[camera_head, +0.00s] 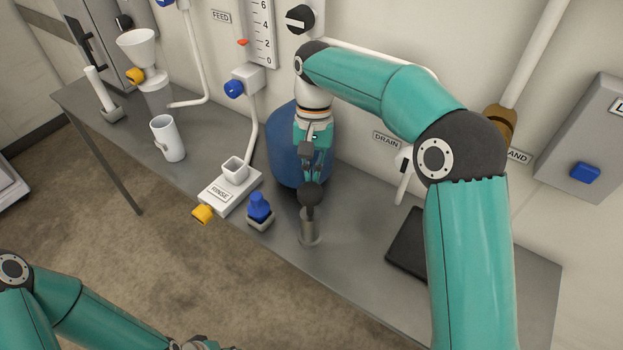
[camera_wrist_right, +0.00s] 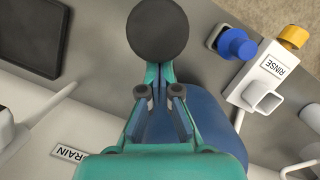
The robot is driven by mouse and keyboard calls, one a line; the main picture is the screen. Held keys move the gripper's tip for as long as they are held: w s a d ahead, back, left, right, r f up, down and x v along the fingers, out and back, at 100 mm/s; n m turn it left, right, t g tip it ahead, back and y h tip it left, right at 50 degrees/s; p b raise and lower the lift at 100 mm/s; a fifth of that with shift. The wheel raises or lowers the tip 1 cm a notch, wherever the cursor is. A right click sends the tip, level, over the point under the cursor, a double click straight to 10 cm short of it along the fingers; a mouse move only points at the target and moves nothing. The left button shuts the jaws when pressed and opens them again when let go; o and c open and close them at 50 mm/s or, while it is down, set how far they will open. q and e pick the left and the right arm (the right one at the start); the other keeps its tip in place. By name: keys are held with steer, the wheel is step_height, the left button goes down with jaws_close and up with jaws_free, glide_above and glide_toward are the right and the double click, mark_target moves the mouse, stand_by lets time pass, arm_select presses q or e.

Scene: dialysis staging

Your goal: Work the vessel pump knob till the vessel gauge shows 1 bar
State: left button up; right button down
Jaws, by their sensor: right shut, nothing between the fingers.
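The pump knob is a dark ball (camera_head: 311,194) on top of a grey upright cylinder (camera_head: 310,230) at the table's front edge. In the right wrist view the knob (camera_wrist_right: 158,32) is a large dark disc beyond the fingertips. My right gripper (camera_head: 312,178) is shut and empty, pointing down at the knob. Its fingertips (camera_wrist_right: 158,72) meet the knob's edge in the picture; I cannot tell if they touch. The blue vessel (camera_head: 284,140) stands behind, partly hidden by my right arm. I see no vessel gauge dial. My left gripper (camera_head: 207,343) is partly cut off at the bottom edge.
A blue knob on a grey base (camera_head: 260,209) and the RINSE block (camera_head: 232,187) stand left of the pump. A white mug (camera_head: 167,138) and a funnel (camera_head: 139,50) are farther left. A dark flat pad (camera_head: 408,245) lies right. Bare table shows between pump and pad.

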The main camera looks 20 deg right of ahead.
steer(key=v, duration=0.7)
stand_by(0.5)
steer(key=shift+w+r, duration=0.1)
